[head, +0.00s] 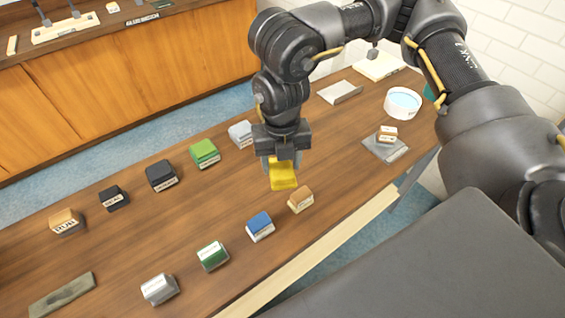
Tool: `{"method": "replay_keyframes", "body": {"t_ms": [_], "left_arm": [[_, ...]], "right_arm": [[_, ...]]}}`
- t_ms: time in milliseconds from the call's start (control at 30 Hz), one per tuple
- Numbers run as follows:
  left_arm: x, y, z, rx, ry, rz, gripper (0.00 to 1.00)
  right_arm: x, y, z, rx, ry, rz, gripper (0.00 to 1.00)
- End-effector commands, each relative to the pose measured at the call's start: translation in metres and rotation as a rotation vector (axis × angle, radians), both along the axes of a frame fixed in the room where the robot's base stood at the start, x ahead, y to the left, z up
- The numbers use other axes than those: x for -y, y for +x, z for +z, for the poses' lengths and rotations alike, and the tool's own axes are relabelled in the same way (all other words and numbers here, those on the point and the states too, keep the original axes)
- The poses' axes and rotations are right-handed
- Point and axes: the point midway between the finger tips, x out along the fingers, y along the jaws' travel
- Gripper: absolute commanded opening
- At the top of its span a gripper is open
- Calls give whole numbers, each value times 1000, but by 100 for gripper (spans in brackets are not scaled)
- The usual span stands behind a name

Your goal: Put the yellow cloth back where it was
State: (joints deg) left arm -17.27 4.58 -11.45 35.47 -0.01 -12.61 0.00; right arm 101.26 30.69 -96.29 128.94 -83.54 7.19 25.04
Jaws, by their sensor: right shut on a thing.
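The yellow cloth (283,178) is a small yellow block-like piece in the middle of the wooden table (215,190). My right gripper (282,160) points down and is shut on the top of the yellow cloth. I cannot tell whether the cloth touches the table or is held just above it. My left gripper is not in view.
A back row has an orange block (66,221), two dark blocks (161,175), a green block (204,152) and a light blue-grey block (241,133). A front row has tan (300,199), blue (260,225), green (212,254) and white (159,289) blocks. A white bowl (402,104) stands right.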

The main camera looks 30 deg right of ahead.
Motion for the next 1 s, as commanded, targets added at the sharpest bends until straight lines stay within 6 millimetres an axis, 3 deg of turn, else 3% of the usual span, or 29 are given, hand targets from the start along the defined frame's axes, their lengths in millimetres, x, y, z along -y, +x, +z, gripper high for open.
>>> {"method": "replay_keyframes", "body": {"t_ms": [233, 367, 667, 800, 1000], "left_arm": [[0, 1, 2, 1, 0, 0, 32], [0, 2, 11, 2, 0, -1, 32], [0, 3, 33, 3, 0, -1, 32], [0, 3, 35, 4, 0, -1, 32], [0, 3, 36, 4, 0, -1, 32]], "right_arm": [[1, 2, 0, -1, 0, 42, 27], [9, 18, -6, -3, 0, 35, 27], [46, 84, -44, -6, 0, 29, 27], [55, 103, -73, -4, 0, 33, 27], [62, 118, -93, -1, 0, 39, 27]]}}
